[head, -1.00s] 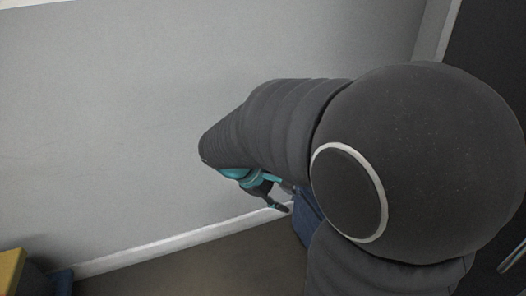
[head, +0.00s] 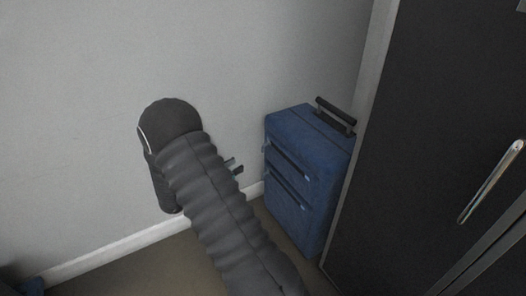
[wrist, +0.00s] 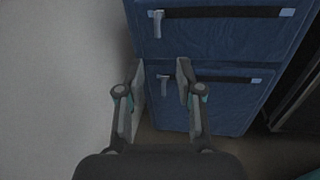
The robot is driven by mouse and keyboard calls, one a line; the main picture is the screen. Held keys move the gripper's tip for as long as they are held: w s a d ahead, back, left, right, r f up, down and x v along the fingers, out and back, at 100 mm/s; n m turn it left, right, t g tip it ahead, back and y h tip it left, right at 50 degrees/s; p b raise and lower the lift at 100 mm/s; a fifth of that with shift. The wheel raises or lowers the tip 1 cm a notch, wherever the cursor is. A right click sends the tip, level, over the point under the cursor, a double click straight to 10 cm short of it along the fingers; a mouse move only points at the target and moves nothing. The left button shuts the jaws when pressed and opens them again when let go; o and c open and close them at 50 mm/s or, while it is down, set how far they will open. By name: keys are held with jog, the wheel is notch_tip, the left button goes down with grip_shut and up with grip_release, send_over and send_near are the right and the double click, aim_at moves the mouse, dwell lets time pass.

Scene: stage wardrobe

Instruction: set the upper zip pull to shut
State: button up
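A blue suitcase (head: 318,150) stands upright against the wall, with two dark zip strips across its front. In the wrist view, the upper zip (wrist: 222,12) has its grey upper zip pull (wrist: 157,23) hanging at the left end. The lower zip (wrist: 215,78) has a similar lower zip pull (wrist: 164,86), also near its left end. My gripper (wrist: 160,78) is open and empty, pointing at the suitcase front. The lower pull shows between its fingers, and the upper pull is above the fingertips. In the head view, my arm hides most of the gripper (head: 234,168).
A pale blue patch (wrist: 287,13) marks the right end of the upper zip, and another (wrist: 257,80) the lower one. A dark cabinet (head: 430,130) with a metal handle (head: 490,182) stands close on the right. The grey wall (head: 80,110) is behind and left.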

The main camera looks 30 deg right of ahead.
aim_at(262, 151)
jog(key=d, duration=0.4)
jog(key=w+d, duration=0.1)
jog(key=d, duration=0.4)
jog(key=w+d, duration=0.1)
jog(key=d, duration=0.3)
jog(key=shift+d+f, duration=0.2)
jog(key=shift+d, duration=0.1)
grip_shut()
